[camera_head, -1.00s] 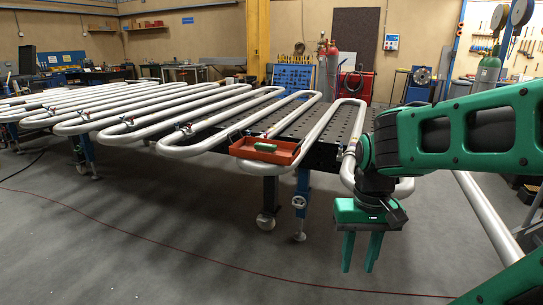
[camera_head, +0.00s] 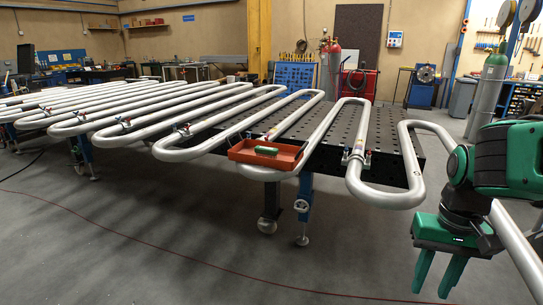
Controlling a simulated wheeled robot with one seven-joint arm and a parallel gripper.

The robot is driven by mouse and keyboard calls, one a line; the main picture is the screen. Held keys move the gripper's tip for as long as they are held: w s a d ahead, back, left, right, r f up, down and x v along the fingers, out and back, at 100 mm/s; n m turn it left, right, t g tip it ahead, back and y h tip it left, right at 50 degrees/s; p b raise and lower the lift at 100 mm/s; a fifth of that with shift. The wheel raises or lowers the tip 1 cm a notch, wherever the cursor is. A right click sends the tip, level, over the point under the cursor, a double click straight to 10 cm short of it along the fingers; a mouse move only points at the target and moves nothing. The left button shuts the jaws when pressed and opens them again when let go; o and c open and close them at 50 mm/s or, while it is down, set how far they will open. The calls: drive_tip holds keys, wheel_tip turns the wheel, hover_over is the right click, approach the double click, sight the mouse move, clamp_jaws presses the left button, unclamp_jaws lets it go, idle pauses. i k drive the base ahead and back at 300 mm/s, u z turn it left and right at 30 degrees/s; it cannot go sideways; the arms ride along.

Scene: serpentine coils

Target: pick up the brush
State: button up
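An orange-red tray (camera_head: 288,163) sits at the front edge of the perforated table, among the silver pipe coils. A small green object (camera_head: 266,151) lies in it; it may be the brush, but it is too small to be sure. My gripper (camera_head: 434,284) is at the lower right, in front of the table and well to the right of the tray. It is green, points downward, and its two fingers are apart with nothing between them.
Silver serpentine pipes (camera_head: 386,197) with small clamps cover the dark perforated table (camera_head: 383,128). A pipe bend (camera_head: 516,240) runs close beside my arm. The grey floor in front of the table is clear except for a thin red cable.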

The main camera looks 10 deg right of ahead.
sight(260, 151)
drive_tip(key=z, duration=0.05)
drive_tip(key=i, duration=1)
drive_tip(key=u, duration=0.05)
